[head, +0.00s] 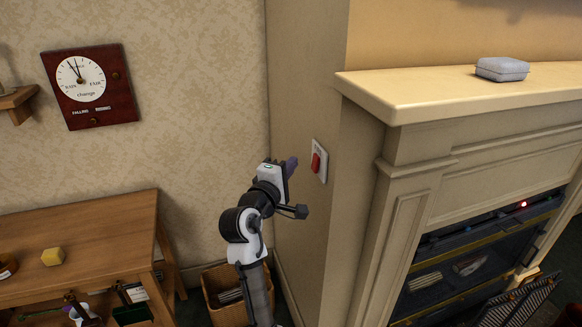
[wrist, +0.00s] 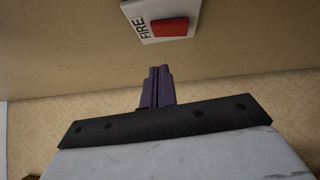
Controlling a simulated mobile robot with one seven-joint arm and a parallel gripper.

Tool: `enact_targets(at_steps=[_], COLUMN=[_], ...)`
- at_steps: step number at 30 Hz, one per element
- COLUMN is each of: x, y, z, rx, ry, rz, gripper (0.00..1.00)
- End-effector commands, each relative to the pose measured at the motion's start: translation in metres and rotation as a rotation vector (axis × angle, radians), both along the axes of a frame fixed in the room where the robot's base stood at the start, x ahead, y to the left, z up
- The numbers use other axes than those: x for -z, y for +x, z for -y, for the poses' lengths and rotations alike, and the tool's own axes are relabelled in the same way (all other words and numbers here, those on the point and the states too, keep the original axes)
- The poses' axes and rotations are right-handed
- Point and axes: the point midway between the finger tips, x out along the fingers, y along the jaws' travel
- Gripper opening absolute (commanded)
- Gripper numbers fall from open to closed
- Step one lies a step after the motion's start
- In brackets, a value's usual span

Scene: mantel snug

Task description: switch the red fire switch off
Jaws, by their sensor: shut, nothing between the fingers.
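The red fire switch (head: 316,162) is a red rocker on a white plate, set on the side wall of the chimney breast just left of the mantel. In the wrist view the red rocker (wrist: 170,27) shows at the top, with the word FIRE on the plate (wrist: 143,20) beside it. My gripper (head: 291,164) is shut and empty, to the left of the switch in the head view. Its purple fingers (wrist: 160,75) point towards the wall below the switch in the wrist view and appear apart from it. I cannot tell which way the rocker is pressed.
The cream mantel shelf (head: 430,92) juts out right of the switch, with a grey box (head: 502,69) on it. The fireplace (head: 470,255) shows a small red light (head: 524,204). A basket (head: 222,286) and a wooden table (head: 100,225) stand left.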

Motion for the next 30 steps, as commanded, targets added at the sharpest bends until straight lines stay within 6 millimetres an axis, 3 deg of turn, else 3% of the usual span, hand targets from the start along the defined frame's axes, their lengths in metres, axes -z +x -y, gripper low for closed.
enact_targets(at_steps=[1, 6, 12, 18, 28, 30], x=[0.002, -0.003, -0.007, -0.009, -0.010, -0.015], y=[-0.015, -0.051, -0.078, -0.088, -0.088, -0.088], z=[-0.009, -0.027, -0.041, -0.045, -0.045, -0.054], rx=[-0.005, -0.004, -0.003, -0.002, -0.001, -0.034], ry=[0.000, 0.000, -0.001, 0.000, -0.001, 0.011], rz=[0.005, 0.005, 0.004, 0.002, 0.002, 0.027], gripper=[0.00, 0.00, 0.00, 0.00, 0.00, 0.00])
